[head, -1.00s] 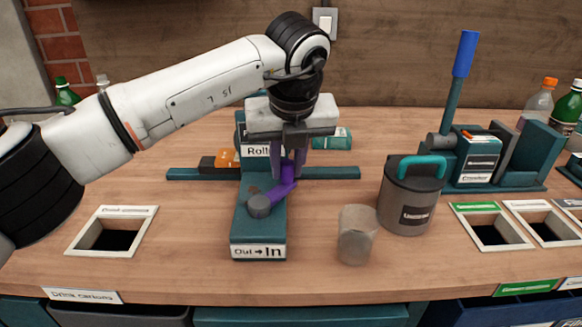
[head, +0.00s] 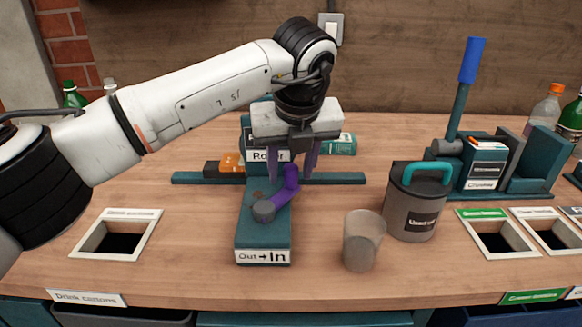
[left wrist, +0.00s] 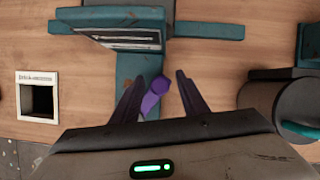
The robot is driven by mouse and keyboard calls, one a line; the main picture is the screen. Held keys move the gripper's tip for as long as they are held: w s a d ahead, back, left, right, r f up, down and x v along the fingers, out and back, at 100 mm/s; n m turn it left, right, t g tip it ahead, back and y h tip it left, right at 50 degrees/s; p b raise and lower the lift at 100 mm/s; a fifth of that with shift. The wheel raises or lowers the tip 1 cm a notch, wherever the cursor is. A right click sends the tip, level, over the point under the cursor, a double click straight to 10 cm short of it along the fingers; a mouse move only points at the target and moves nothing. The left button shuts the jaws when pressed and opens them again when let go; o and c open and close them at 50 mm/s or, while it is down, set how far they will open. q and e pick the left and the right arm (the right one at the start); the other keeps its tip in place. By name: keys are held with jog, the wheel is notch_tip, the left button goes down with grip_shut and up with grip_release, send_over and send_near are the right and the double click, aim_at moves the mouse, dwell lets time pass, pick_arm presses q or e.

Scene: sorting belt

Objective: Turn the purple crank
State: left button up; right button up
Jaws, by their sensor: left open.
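The purple crank (head: 282,195) sits on top of the teal roller base (head: 264,240), which has an "Out → In" label on its front. Its upright handle end points up and to the back right, and its grey hub is at the front left. My left gripper (head: 298,172) points down just above and behind the crank. Its fingers are apart, one on each side of the crank handle in the picture. In the left wrist view the crank (left wrist: 153,97) shows between the two open fingers (left wrist: 160,98), and I see no clear contact. My right gripper is not in view.
A clear cup (head: 362,240) and a grey lidded canister (head: 411,205) with a teal handle stand right of the base. A teal press with a blue-tipped lever (head: 470,60) is at the back right. Framed openings (head: 115,235) lie at left and right.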

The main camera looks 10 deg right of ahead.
pick_arm(q)
jog(key=v, duration=1)
jog(key=shift+r, duration=0.2)
